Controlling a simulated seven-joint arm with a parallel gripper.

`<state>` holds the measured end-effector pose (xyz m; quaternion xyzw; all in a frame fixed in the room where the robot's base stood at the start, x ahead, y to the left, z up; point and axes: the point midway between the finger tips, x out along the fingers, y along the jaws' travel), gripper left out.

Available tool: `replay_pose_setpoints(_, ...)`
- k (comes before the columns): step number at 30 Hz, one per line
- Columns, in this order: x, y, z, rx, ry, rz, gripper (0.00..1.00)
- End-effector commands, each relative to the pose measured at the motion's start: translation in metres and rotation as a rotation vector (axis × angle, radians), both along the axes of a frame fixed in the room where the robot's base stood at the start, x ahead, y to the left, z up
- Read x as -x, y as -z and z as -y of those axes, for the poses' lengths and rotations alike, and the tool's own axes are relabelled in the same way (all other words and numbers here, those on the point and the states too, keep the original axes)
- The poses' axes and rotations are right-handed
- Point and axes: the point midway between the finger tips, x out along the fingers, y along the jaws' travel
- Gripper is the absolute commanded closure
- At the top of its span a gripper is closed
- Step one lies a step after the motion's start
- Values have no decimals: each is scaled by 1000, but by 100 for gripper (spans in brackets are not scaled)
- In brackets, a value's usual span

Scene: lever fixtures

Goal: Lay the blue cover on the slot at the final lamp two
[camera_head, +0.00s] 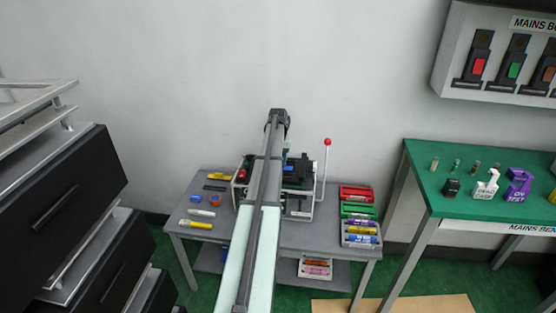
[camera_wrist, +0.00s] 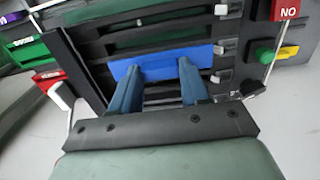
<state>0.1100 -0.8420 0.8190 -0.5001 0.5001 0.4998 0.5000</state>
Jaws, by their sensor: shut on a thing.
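In the wrist view the blue cover (camera_wrist: 190,62) is a flat bar at the tips of my gripper (camera_wrist: 155,73), which is shut on it. The cover lies across a dark fixture (camera_wrist: 120,35) with several horizontal slots, roughly parallel to them. I cannot tell whether it touches the fixture or hangs just above it. Small pale blocks (camera_wrist: 222,76) line the right ends of the slots; I cannot make out which lamp is which. In the head view the fixture (camera_head: 299,181) stands on a grey table, partly hidden behind my arm, and my gripper is hidden.
A red-knobbed lever (camera_head: 327,143) rises right of the fixture. Red, green and white trays (camera_head: 361,234) stand on the grey table's right; markers (camera_head: 200,213) lie on its left. A green bench (camera_head: 480,205) stands right, black drawers (camera_head: 60,190) left.

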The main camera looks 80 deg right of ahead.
Motion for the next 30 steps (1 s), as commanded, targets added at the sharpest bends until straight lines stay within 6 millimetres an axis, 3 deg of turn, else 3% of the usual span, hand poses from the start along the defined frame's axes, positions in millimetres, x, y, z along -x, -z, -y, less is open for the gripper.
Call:
replay_pose_setpoints(20,0,14,0,0,0,0,83)
replay_pose_setpoints(21,0,14,0,0,0,0,53)
replay_pose_setpoints(30,0,13,0,0,0,0,25)
